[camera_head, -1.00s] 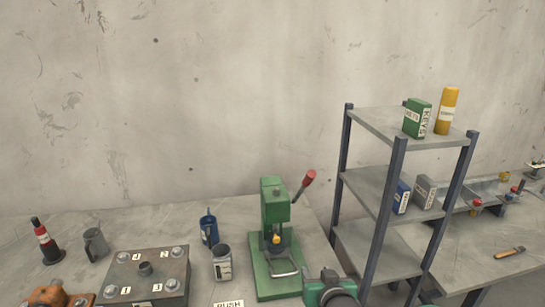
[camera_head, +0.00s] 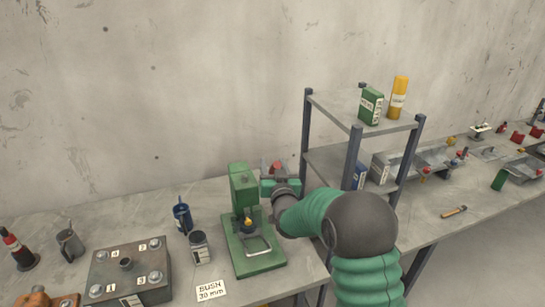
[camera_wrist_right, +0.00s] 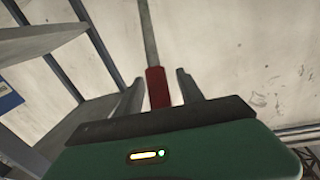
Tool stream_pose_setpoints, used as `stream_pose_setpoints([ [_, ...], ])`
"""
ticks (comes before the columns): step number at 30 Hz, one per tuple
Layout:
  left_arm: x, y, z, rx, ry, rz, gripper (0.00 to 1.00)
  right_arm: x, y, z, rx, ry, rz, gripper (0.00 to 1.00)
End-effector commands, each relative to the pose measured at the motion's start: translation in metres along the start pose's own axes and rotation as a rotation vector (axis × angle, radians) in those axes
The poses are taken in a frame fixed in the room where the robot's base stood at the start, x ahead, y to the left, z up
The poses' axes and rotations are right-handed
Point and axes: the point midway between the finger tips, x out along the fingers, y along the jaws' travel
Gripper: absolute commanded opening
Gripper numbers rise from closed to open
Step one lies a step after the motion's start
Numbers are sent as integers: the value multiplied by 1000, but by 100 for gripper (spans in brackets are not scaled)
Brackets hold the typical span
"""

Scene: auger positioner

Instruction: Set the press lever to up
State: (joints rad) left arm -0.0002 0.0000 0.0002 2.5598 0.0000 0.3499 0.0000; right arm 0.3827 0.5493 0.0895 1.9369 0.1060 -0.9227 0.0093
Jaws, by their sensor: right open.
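The green press (camera_head: 248,225) stands on the bench in the head view. Its lever's red handle (camera_head: 277,167) shows just above my right gripper (camera_head: 280,183), which is beside the press's upper right; the rest of the lever is mostly hidden there. In the right wrist view, the red grip (camera_wrist_right: 157,87) at the end of the grey lever rod (camera_wrist_right: 148,35) lies between the two fingers of my right gripper (camera_wrist_right: 160,88). The fingers are open, with a gap visible on the right side of the grip. My left gripper is not in view.
A grey can (camera_head: 200,247), a blue can (camera_head: 182,215) and a numbered metal block (camera_head: 130,272) are left of the press.

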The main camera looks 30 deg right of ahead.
Motion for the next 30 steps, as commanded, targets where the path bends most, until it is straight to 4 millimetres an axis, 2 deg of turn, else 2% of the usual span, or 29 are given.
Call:
stream_pose_setpoints([
  [4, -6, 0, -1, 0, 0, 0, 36, 13, 2, 0, 1, -1, 0, 45],
  [11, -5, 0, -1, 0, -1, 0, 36, 15, 3, 2, 1, -2, 0, 45],
  [22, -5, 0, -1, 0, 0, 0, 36, 15, 4, 1, 1, -1, 3, 0],
  [30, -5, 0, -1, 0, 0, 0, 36, 14, 3, 1, 0, 0, 0, 0],
])
